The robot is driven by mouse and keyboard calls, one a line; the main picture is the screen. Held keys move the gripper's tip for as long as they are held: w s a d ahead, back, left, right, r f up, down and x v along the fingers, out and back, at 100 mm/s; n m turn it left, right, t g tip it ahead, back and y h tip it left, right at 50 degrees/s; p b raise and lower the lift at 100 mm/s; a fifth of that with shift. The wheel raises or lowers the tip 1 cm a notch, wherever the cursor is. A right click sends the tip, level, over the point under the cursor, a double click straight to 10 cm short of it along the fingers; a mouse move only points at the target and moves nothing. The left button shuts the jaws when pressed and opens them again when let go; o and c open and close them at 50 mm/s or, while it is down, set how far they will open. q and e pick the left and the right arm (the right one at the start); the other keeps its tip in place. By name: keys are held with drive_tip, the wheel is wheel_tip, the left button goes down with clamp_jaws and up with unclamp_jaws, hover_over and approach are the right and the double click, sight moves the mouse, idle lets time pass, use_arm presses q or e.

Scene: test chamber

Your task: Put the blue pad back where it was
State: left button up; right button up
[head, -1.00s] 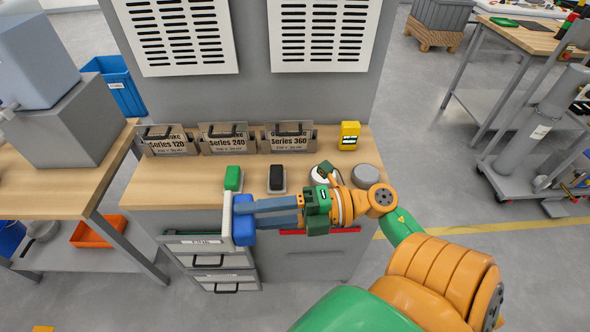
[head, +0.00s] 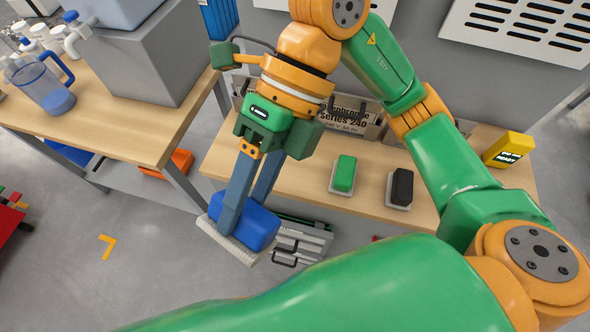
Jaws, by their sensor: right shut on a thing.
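My right gripper (head: 248,196) is shut on the blue pad (head: 252,226). The pad has a pale, ribbed face on its lower side and is held tilted, in front of the workbench's left front edge. A green pad (head: 345,172) and a black pad (head: 401,188) each stand on a small light plate on the bench top, to the right of the held pad. My left gripper does not show. My right arm hides part of the bench front and the bench's right side.
The wooden bench (head: 290,160) carries labelled boxes (head: 345,117) at its back and a yellow device (head: 508,148). A left table (head: 120,130) holds a grey block and a jug (head: 45,87).

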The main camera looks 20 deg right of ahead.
sight(267, 218)
use_arm(q)
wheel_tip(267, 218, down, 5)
drive_tip(key=b, duration=0.5)
use_arm(e)
drive_tip(key=w+d+f+n+t+h, duration=0.3)
drive_tip(key=d+f+n+t+h, duration=0.15)
drive_tip(key=d+f+h, duration=0.35)
drive_tip(key=shift+m+t+y, duration=0.25)
drive_tip(key=shift+y, duration=0.35)
drive_tip(key=w+f+p, duration=0.1)
drive_tip(key=w+f, duration=0.2)
drive_tip(key=w, duration=0.1)
drive_tip(key=w+d+f+p, duration=0.1)
drive_tip(key=w+f, duration=0.2)
drive_tip(key=w, duration=0.2)
drive_tip(key=w+d+f+p, duration=0.1)
drive_tip(key=w+f, duration=0.3)
drive_tip(key=w, duration=0.1)
drive_tip(key=shift+d+f, duration=0.1)
drive_tip(key=shift+d, duration=0.15)
wheel_tip(267, 218, down, 3)
drive_tip(key=shift+r+p, duration=0.2)
drive_tip(key=shift+p, duration=0.7)
drive_tip(key=shift+f, duration=0.3)
drive_tip(key=o, duration=1.2)
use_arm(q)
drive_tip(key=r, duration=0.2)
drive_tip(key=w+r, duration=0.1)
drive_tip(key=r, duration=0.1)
